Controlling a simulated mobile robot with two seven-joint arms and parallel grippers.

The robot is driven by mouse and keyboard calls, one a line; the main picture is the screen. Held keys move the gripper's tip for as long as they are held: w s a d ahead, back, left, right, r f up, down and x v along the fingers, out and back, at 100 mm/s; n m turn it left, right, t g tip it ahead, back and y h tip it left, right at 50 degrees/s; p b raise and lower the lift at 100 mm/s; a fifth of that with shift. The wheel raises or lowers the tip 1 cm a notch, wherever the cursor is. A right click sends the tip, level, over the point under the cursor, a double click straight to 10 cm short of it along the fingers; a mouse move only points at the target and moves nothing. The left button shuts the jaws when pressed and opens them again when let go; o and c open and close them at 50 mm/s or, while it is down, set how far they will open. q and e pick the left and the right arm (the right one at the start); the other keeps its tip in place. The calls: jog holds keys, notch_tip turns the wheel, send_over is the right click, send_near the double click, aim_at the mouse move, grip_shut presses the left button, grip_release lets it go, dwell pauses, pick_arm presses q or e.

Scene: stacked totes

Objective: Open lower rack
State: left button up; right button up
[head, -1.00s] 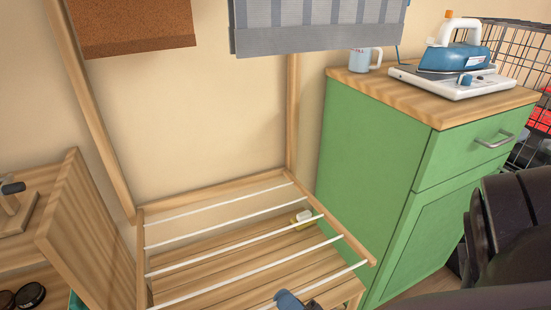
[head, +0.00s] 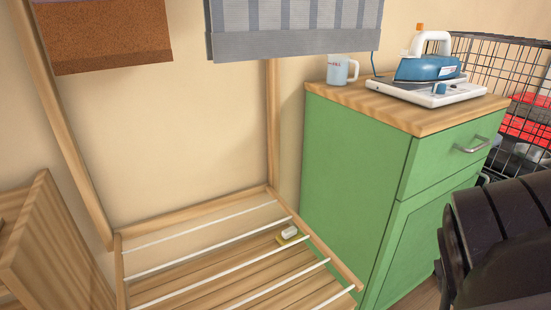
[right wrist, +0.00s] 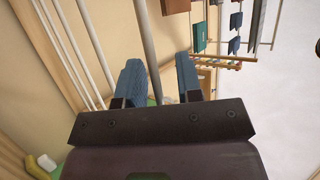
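The lower rack is a wooden frame (head: 322,249) with several white rods (head: 204,248). It is folded out from the wall and lies roughly flat above a slatted wooden surface; its front edge is cut off by the head view. My right gripper (right wrist: 157,64) shows in the right wrist view with its two blue fingers apart. A grey rod (right wrist: 147,45) passes through the gap between them, and I cannot tell whether it touches a finger. White rods (right wrist: 75,50) run past on the left. In the head view the right gripper is out of frame. My left gripper is not seen.
A green cabinet (head: 350,165) stands right beside the rack, with an iron (head: 427,67) and a mug (head: 341,69) on top. Cloths (head: 295,30) hang above. A small yellow-and-white item (head: 289,235) lies under the rods. A wooden panel (head: 55,250) stands at left; a wire basket (head: 500,80) at right.

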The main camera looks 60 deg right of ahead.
jog(key=shift+s, duration=0.1)
jog(key=v, duration=1)
jog(key=shift+s+f, duration=0.25)
jog(key=shift+r, duration=0.1)
dwell(0.4)
